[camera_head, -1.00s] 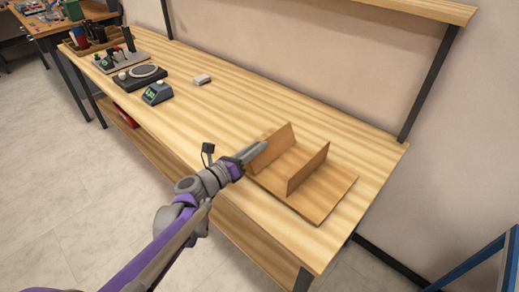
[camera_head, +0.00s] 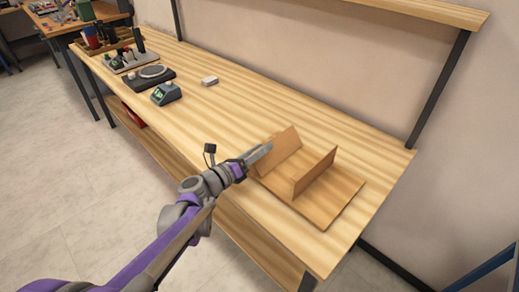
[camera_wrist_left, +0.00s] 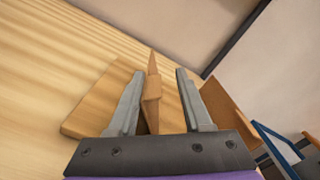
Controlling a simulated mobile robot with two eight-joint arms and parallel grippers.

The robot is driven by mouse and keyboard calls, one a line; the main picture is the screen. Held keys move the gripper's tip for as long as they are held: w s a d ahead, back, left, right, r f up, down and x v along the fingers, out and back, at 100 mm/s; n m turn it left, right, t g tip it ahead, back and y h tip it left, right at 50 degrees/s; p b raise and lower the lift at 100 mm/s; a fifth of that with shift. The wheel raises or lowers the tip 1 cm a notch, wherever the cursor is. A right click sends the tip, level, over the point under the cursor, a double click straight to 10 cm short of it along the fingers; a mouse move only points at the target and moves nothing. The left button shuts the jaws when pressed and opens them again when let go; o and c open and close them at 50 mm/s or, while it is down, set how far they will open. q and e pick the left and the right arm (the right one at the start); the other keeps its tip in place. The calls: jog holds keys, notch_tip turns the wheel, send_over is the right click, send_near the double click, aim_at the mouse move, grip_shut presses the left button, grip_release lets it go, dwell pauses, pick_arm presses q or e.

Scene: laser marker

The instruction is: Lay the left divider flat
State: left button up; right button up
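A thin wooden base board (camera_head: 335,205) lies on the workbench and carries two upright wooden dividers. The left divider (camera_head: 285,145) leans and is partly hidden by my gripper in the head view. The right divider (camera_head: 316,172) stands up from the middle of the board. My left gripper (camera_head: 265,151) is at the near left side of the left divider. In the left wrist view the left gripper (camera_wrist_left: 160,85) is open, with a divider (camera_wrist_left: 153,95) seen edge-on between its fingers. Gaps show beside it near the fingertips. My right gripper is not in view.
The workbench top (camera_head: 240,105) is clear around the board. A small white block (camera_head: 209,81), a green-grey device (camera_head: 166,94) and a black scale-like plate (camera_head: 149,76) stand farther left. A shelf post (camera_head: 440,88) rises at the right.

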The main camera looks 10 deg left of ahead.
pick_arm(q)
jog(key=p+v, duration=0.1)
jog(key=v, duration=0.9)
jog(key=shift+s+a, duration=0.25)
jog(key=shift+s, duration=0.05)
